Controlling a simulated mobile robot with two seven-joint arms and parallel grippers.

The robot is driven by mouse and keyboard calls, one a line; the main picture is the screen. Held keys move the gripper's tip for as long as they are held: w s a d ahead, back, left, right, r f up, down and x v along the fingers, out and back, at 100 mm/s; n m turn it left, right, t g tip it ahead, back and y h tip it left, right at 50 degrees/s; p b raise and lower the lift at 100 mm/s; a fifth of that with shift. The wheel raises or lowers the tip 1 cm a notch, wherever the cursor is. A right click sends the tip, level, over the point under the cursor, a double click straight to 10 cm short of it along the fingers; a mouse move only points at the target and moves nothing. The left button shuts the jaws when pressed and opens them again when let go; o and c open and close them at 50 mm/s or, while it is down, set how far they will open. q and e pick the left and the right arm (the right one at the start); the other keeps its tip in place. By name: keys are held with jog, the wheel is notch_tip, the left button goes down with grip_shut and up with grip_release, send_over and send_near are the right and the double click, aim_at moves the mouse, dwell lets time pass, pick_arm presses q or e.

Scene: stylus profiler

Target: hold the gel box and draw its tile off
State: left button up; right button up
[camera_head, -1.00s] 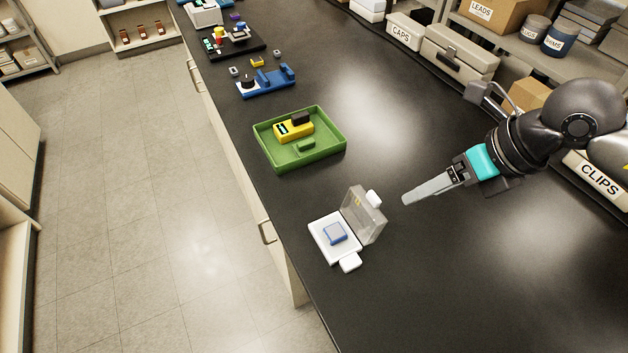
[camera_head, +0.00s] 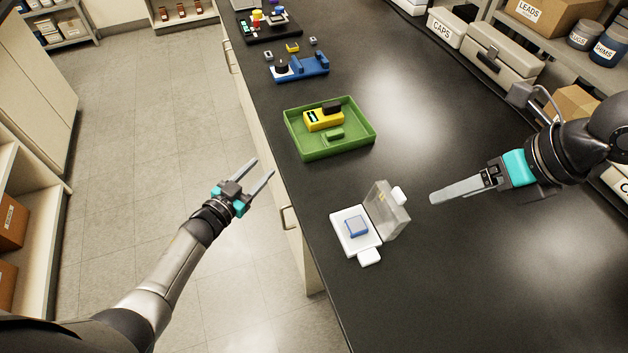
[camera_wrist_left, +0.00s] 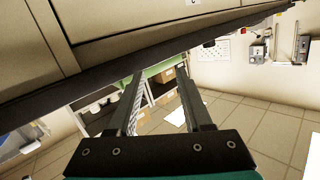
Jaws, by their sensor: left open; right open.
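The gel box (camera_head: 350,246) is a small white base lying on the black bench near its left edge. Its clear lid (camera_head: 386,209) stands open on the right side, and a white tab sticks out at the front. The tile (camera_head: 356,226), a small blue-grey square, lies on the base. My left gripper (camera_head: 263,168) is open and empty, out over the floor beside the bench edge, left of and apart from the box. Its two fingers also show in the left wrist view (camera_wrist_left: 158,80). My right gripper (camera_head: 433,198) is open and empty, right of the lid and apart from it.
A green tray (camera_head: 300,145) with a yellow device (camera_head: 323,120) stands behind the box. A blue fixture (camera_head: 305,67) is farther back. Shelves with a CAPS bin (camera_head: 444,32) line the right. The bench front is clear.

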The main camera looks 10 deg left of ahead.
aim_at(401, 213)
pick_arm(q)
jog(key=d+r+m+h, duration=0.1)
jog(key=d+r+h, duration=0.1)
jog(key=w+d+r+m+h, duration=0.1)
jog(key=r, duration=0.2)
jog(key=w+d+r+m+h, duration=0.1)
jog(key=d+r+m+h, duration=0.1)
jog(key=r, duration=0.1)
jog(key=shift+w+d+g+h, duration=0.2)
jog(key=shift+d+g+h, duration=0.1)
jog(key=shift+d+g, duration=0.1)
jog(key=s+d+r+m+g+h, duration=0.2)
jog(key=s+d+r+m+g, duration=0.1)
jog(key=d+m+g, duration=0.25)
jog(key=s+d+r+m+g+h, duration=0.2)
jog(key=s+d+m+g+h, duration=0.15)
jog(key=d+g, duration=0.2)
jog(key=s+g+y, duration=0.1)
jog(key=g+y, duration=0.1)
jog(key=s+a+f+m+g+y, duration=0.1)
jog(key=s+g+y, duration=0.1)
jog(key=s+m+g+y, duration=0.1)
jog(key=g+y, duration=0.1)
jog(key=shift+s+a+f, duration=0.3)
jog(key=shift+f, duration=0.1)
pick_arm(e)
jog(key=x, duration=1.5)
jog(key=shift+f, duration=0.15)
jog(key=shift+c, duration=0.3)
grip_shut()
